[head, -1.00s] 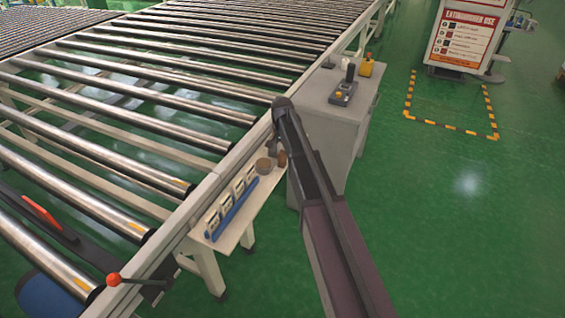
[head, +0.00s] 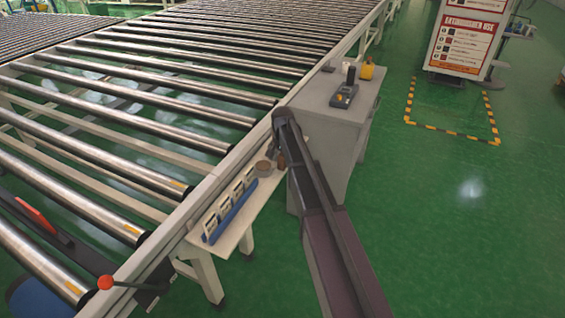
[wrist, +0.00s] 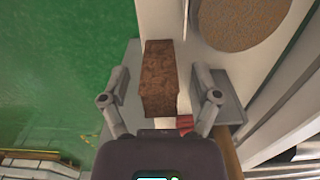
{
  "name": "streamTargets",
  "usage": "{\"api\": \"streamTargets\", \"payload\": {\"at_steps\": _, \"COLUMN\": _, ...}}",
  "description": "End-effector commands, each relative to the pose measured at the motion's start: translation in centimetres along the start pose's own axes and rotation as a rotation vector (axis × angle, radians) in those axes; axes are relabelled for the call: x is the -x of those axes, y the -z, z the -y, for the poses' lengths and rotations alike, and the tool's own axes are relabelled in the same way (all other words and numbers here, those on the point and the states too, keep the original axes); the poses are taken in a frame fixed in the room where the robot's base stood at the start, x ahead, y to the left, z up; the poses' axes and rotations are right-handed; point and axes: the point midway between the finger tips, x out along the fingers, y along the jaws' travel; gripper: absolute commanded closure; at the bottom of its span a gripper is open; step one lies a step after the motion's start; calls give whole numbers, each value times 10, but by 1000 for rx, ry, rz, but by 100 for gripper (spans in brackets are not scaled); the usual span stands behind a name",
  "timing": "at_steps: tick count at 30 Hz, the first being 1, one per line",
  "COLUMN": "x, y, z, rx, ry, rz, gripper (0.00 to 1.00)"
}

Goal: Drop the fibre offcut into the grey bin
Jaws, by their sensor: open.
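The fibre offcut looks like a brown, rough-textured block (wrist: 158,75), seen between my fingers in the wrist view. It also shows as a small brown piece (head: 281,160) at the far end of the pale side shelf in the head view. My gripper (wrist: 160,72) is open, with one finger on each side of the block and a gap on both sides. I cannot tell how far above it the fingertips are. In the head view my arm partly hides the gripper. I cannot make out a grey bin in either view.
The pale shelf (head: 243,217) also holds a blue rack (head: 230,212) with several white items.

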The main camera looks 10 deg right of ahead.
Motion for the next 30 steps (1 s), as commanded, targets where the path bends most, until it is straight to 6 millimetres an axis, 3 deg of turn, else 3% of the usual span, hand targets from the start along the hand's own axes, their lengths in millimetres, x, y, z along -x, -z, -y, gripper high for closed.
{"api": "streamTargets", "payload": {"at_steps": 5, "x": 0, "y": 0, "z": 0, "rx": -1, "ry": 0, "rz": 0, "gripper": 23}}
{"api": "streamTargets", "payload": {"at_steps": 9, "x": 0, "y": 0, "z": 0, "rx": -1, "ry": 0, "rz": 0, "gripper": 65}}
{"api": "streamTargets", "payload": {"at_steps": 11, "x": 0, "y": 0, "z": 0, "rx": -1, "ry": 0, "rz": 0, "gripper": 82}}
{"api": "streamTargets", "payload": {"at_steps": 12, "x": 0, "y": 0, "z": 0, "rx": -1, "ry": 0, "rz": 0, "gripper": 86}}
{"api": "streamTargets", "payload": {"at_steps": 16, "x": 0, "y": 0, "z": 0, "rx": -1, "ry": 0, "rz": 0, "gripper": 87}}
{"api": "streamTargets", "payload": {"at_steps": 17, "x": 0, "y": 0, "z": 0, "rx": -1, "ry": 0, "rz": 0, "gripper": 92}}
{"api": "streamTargets", "payload": {"at_steps": 30, "x": 5, "y": 0, "z": 0, "rx": -1, "ry": 0, "rz": 0, "gripper": 92}}
